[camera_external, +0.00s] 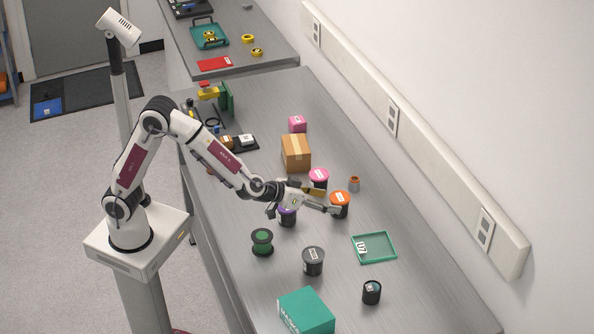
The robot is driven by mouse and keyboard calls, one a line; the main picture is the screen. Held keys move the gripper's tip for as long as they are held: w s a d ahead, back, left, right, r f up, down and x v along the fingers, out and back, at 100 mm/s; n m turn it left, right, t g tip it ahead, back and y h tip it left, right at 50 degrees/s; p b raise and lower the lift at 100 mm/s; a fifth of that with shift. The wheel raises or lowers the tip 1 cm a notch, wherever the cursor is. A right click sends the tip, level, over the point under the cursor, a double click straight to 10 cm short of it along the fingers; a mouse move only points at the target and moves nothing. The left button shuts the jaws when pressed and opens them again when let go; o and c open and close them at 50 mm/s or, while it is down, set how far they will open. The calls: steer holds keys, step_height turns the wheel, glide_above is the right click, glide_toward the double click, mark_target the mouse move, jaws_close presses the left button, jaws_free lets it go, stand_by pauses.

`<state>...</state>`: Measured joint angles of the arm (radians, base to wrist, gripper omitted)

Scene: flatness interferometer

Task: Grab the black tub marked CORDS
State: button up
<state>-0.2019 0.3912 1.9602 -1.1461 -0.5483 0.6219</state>
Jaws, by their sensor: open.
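Several dark tubs stand on the grey bench, and their lid labels are too small to read, so I cannot tell which is marked CORDS. One has an orange lid (340,197), one a pink lid (319,174), one a purple lid (288,209) and one a dark grey lid (313,254). My gripper (328,200) is open, with its fingers pointing right toward the orange-lidded tub. One finger overlaps that tub's left side in the picture; I cannot tell whether they touch. The purple-lidded tub is partly hidden beneath my wrist.
A small orange-brown container (354,183), green tray (391,259), small black cup (371,292), green spool (262,242) and teal box (307,312) surround the tubs.

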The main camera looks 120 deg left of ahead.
mark_target(336, 199)
steer(key=s+a+f+n+g+y, duration=0.1)
steer(key=a+f, duration=0.1)
steer(key=a, duration=0.1)
steer(key=s+a+f+n+g+y, duration=0.1)
steer(key=a+f, duration=0.1)
steer(key=f, duration=0.1)
steer(key=s+a+f+g+y, duration=0.1)
steer(key=s+a+f+g, duration=0.1)
steer(key=a, duration=0.1)
steer(key=shift+a+f+n, duration=0.3)
steer(key=shift+f+n, duration=0.05)
steer(key=shift+n, duration=0.05)
steer(key=shift+x, duration=1.3)
steer(key=shift+w, duration=0.15)
steer(key=shift+x, duration=2.55)
steer(key=shift+w, duration=0.1)
steer(key=c, duration=1.2)
